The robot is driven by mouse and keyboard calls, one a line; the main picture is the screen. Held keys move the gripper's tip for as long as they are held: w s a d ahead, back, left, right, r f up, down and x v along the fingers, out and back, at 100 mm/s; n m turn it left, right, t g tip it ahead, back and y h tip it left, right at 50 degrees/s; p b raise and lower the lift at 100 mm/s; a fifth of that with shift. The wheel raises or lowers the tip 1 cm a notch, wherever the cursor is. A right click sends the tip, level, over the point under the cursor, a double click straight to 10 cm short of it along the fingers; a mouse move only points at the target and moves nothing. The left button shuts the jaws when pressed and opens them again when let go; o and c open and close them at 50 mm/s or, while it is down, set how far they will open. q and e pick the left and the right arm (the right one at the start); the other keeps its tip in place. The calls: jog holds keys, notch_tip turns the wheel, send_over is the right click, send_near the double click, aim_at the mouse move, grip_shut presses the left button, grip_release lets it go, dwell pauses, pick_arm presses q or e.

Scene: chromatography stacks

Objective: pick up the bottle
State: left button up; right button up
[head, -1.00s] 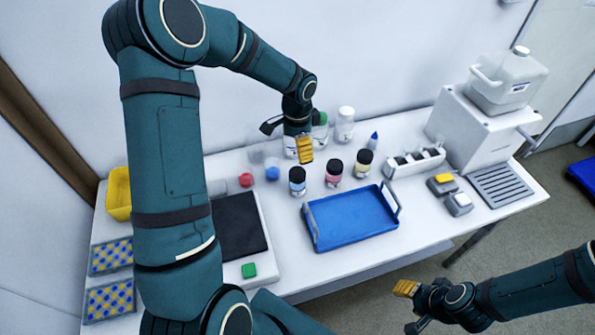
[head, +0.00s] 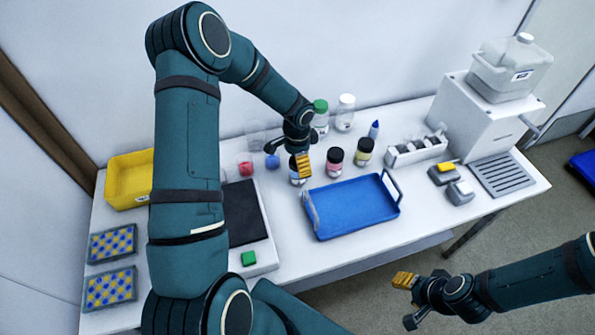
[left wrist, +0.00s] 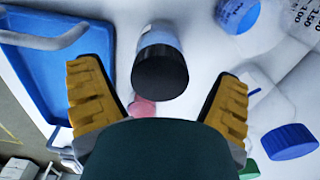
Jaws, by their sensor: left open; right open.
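A bottle with a black cap and a blue label (head: 297,180) stands on the white bench, partly hidden by my left gripper (head: 290,160). In the left wrist view this bottle (left wrist: 160,62) shows between the two yellow-padded fingers of my left gripper (left wrist: 158,85), which are open and apart from it. A pink-label bottle (head: 334,164) and a yellow-label bottle (head: 364,153), both black-capped, stand to its right. My right gripper (head: 408,300) is open and empty, off the bench's front edge.
A blue tray (head: 350,210) lies just in front of the bottles. A green-capped bottle (head: 320,118) and a clear white-capped one (head: 345,113) stand behind. A dark-topped device (head: 241,215), red and blue caps, and a yellow bin (head: 125,185) are left.

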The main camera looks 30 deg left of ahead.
pick_arm(q)
notch_tip(320, 180, down, 2)
jog(key=shift+f, duration=0.1)
jog(key=c, duration=1.4)
